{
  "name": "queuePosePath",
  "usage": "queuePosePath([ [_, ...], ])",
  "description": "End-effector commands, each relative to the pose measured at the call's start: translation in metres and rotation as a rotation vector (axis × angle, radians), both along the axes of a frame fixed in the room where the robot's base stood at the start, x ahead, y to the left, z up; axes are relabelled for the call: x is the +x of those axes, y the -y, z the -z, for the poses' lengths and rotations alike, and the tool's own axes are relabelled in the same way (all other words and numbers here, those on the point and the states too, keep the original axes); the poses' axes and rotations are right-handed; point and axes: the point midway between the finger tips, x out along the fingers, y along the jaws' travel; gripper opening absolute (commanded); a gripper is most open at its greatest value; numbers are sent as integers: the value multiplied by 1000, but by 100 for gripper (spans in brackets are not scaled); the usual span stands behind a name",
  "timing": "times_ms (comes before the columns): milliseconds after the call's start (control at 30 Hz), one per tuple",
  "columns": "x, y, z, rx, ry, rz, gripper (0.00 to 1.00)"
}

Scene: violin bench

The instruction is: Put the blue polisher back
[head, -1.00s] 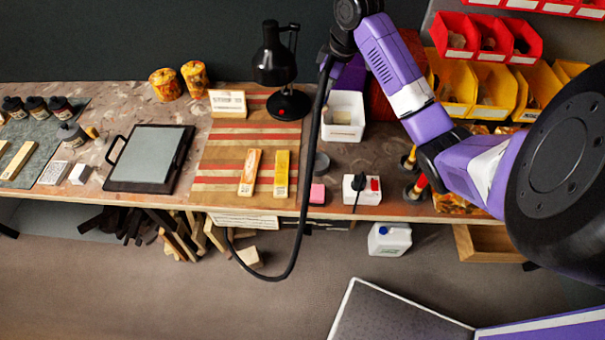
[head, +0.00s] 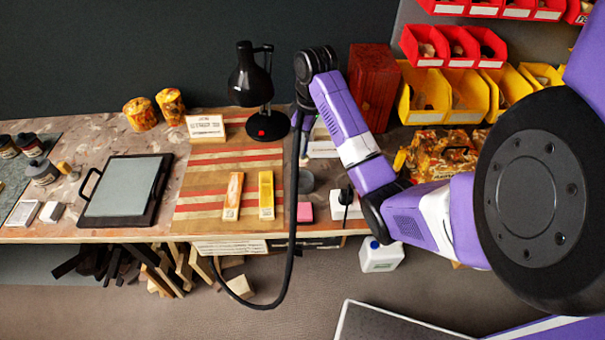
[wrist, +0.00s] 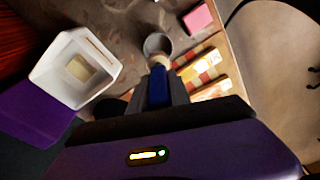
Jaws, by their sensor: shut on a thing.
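My gripper (wrist: 158,95) is shut on the blue polisher (wrist: 157,86), which has a pale tip pointing away from the jaws. In the wrist view the tip lines up with the mouth of a grey cup (wrist: 158,44); I cannot tell whether it is over or inside it. In the head view my gripper (head: 304,137) is behind the grey cup (head: 305,184), with a thin part of the held tool hanging down. The blue handle is mostly hidden there.
A white bin (wrist: 42,78) holding a pale block stands beside my gripper. A pink block (head: 305,212) and a white socket box (head: 354,211) lie near the front edge. A striped mat (head: 200,211) bears two bars. A black lamp (head: 246,85) stands left of my gripper.

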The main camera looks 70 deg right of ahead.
Motion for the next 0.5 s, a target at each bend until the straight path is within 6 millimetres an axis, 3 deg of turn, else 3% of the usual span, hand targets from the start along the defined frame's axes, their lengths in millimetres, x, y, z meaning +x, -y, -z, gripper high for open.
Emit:
queuePosePath([
  [33, 1, 0, 17, 0, 1, 0, 0],
  [100, 1, -1, 28, 0, 1, -1, 0],
  [500, 0, 0, 73, 0, 0, 0, 0],
])
